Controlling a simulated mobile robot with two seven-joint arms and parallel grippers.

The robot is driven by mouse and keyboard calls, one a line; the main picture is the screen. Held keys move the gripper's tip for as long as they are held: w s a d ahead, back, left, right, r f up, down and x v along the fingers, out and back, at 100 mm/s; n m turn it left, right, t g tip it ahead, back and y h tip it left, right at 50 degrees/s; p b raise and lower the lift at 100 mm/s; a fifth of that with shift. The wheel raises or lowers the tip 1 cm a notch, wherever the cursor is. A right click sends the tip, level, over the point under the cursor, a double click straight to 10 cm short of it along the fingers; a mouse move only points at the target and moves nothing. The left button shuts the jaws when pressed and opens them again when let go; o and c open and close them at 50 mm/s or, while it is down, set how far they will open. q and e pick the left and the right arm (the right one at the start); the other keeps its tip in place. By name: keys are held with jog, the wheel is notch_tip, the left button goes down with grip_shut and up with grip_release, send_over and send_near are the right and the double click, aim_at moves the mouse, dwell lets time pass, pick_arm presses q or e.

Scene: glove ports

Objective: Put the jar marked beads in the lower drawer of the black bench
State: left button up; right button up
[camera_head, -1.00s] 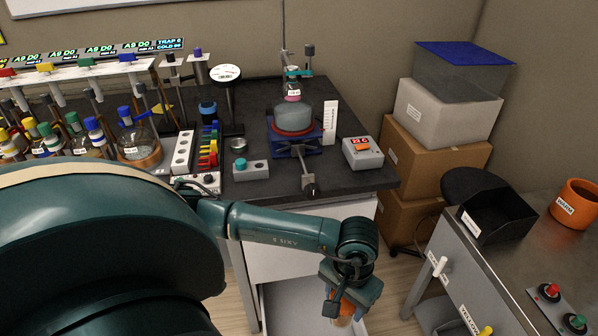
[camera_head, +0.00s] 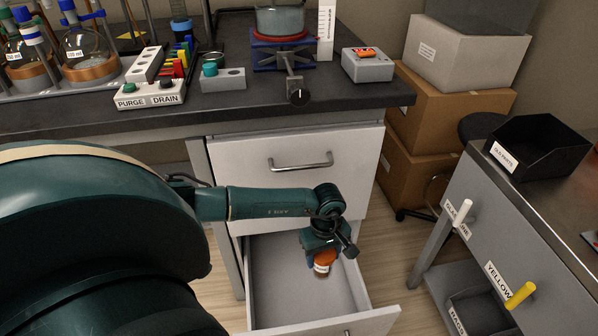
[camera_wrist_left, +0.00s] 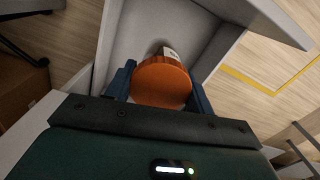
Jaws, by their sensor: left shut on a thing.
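The jar (camera_head: 322,265) has an orange lid and a pale label too small to read. My left gripper (camera_head: 321,256) is shut on it near the lid and points down. In the left wrist view, the orange lid (camera_wrist_left: 162,84) sits between the two blue fingers (camera_wrist_left: 160,90), with a bit of the label past it. The black-topped bench (camera_head: 330,105) has a lower drawer (camera_head: 272,272) pulled open. The jar is over or inside this drawer; its height above the floor is hard to tell. The drawer's visible floor looks empty. My right gripper is not in view.
The upper drawer (camera_head: 300,190) is shut, with a bar handle (camera_head: 300,163). A grey bench (camera_head: 530,225) with white and yellow handles stands at the right. Cardboard boxes (camera_head: 440,115) stand behind. My left arm covers the left side.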

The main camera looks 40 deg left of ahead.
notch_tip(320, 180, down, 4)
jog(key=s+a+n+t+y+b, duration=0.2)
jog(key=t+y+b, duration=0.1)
jog(key=b, duration=1.1)
pick_arm(q)
jog(key=a+f+n+b, duration=0.2)
jog(key=f+n, duration=0.1)
jog(key=f, duration=0.7)
jog(key=w+a+f+n+b, duration=0.1)
jog(key=a+f+n, duration=0.1)
jog(key=f, duration=0.8)
jog(key=w+a+f+n+b, duration=0.1)
jog(key=a+f+n+b, duration=0.1)
jog(key=f, duration=0.9)
jog(key=shift+a+n+b, duration=0.3)
jog(key=shift+a+n, duration=0.5)
jog(key=shift+a, duration=0.1)
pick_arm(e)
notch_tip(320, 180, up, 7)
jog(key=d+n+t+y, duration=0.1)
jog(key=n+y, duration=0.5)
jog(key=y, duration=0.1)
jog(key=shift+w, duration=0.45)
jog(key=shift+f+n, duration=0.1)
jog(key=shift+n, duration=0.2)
pick_arm(q)
jog(key=shift+f, duration=0.2)
jog(key=o, duration=1.1)
jog(key=shift+c, duration=0.2)
